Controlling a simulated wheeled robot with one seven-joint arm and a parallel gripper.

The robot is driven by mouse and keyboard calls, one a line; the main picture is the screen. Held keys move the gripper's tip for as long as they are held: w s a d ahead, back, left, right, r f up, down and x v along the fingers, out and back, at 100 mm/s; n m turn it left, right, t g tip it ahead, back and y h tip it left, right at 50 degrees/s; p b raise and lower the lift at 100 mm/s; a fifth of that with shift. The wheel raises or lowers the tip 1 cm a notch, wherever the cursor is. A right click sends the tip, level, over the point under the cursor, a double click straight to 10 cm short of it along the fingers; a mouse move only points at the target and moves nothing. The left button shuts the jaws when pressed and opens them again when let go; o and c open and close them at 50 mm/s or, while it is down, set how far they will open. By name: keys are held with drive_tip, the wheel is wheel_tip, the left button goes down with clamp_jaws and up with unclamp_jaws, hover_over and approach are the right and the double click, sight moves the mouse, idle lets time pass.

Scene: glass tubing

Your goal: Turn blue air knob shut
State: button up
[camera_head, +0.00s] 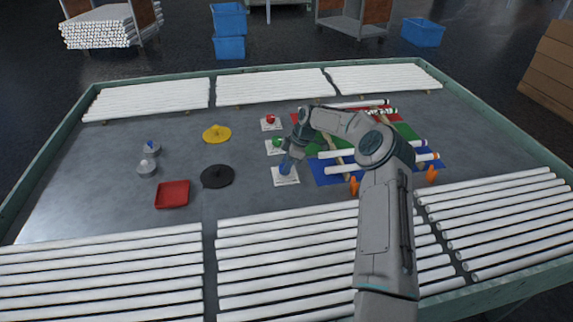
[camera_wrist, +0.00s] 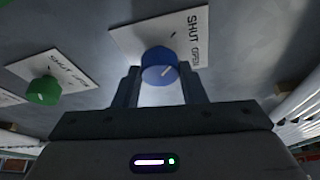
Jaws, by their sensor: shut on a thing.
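The blue air knob (camera_wrist: 158,66) sits on a white plate (camera_wrist: 126,42) lettered SHUT and OPEN. The pointer is too small to read there.
A green knob (camera_wrist: 42,90) on its own plate is beside the blue one. A red knob (camera_head: 270,119) stands farther back. A black disc (camera_head: 217,177) and red tray (camera_head: 172,195) lie left. White tube rows (camera_head: 290,245) lie in front; coloured mats (camera_head: 330,178) lie right.

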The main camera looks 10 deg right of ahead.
drive_tip(key=o, duration=1)
drive_tip(key=b+v, duration=0.1)
drive_tip(key=v, duration=1.3)
drive_tip(key=shift+a, duration=0.1)
